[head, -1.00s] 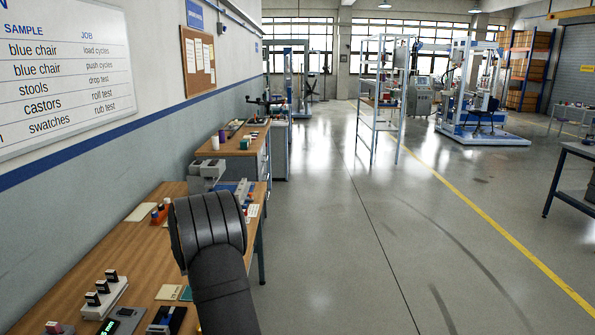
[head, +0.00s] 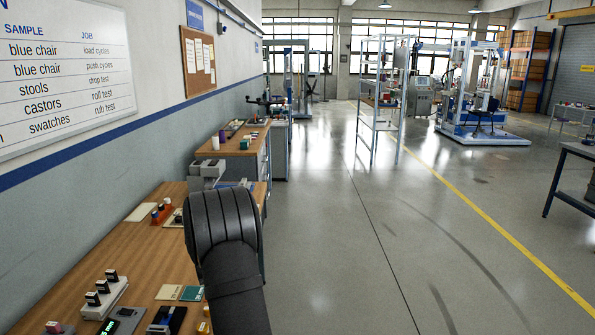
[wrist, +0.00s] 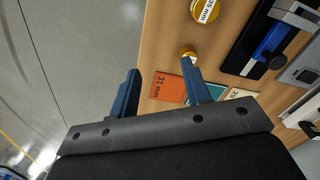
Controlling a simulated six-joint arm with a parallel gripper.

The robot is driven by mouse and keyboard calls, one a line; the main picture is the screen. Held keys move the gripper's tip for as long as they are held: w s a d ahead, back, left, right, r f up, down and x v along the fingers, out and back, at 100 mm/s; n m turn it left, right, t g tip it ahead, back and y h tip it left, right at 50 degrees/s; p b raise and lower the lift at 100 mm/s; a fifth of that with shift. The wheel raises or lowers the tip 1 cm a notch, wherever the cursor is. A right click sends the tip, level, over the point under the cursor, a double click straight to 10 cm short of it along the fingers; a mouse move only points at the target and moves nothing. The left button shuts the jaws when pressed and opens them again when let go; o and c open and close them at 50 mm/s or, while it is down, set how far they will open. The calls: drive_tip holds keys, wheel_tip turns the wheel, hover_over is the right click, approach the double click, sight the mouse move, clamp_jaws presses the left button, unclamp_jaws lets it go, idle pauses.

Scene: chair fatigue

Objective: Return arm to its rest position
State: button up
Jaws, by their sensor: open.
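My dark grey arm crosses the lower middle of the head view and stands over the right edge of the wooden bench (head: 110,254). The arm hides part of the bench, and the gripper does not show in the head view.
In the wrist view, an orange card (wrist: 168,87) marked 31 mm and a yellow round piece (wrist: 205,10) lie on the bench. A white block with dark-topped stamps (head: 105,298) stands on the bench's near part. Open floor (head: 340,240) lies to the right.

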drive_tip(key=s+d+r, duration=0.1)
drive_tip(key=d+r, duration=0.3)
drive_tip(key=d, duration=0.2)
drive_tip(key=s+a+m, duration=0.5)
drive_tip(key=s+a, duration=0.7)
drive_tip(key=a+f, duration=0.2)
drive_tip(key=a, duration=0.1)
drive_tip(key=s+a+f, duration=0.1)
drive_tip(key=a+f, duration=0.1)
drive_tip(key=a, duration=0.2)
drive_tip(key=s+a+f, duration=0.1)
drive_tip(key=a+f, duration=0.1)
drive_tip(key=a, duration=0.1)
drive_tip(key=shift+a+f, duration=0.35)
drive_tip(key=shift+f, duration=0.55)
drive_tip(key=shift+w+r, duration=0.1)
drive_tip(key=shift+r, duration=0.3)
drive_tip(key=w+d+r+n, duration=0.1)
drive_tip(key=w+d+r, duration=0.2)
drive_tip(key=d, duration=0.4)
drive_tip(key=w+d+r+n, duration=0.1)
drive_tip(key=w+d+r, duration=0.3)
drive_tip(key=d, duration=0.4)
drive_tip(key=shift+w+d+r, duration=0.2)
drive_tip(key=shift+d+r, duration=0.1)
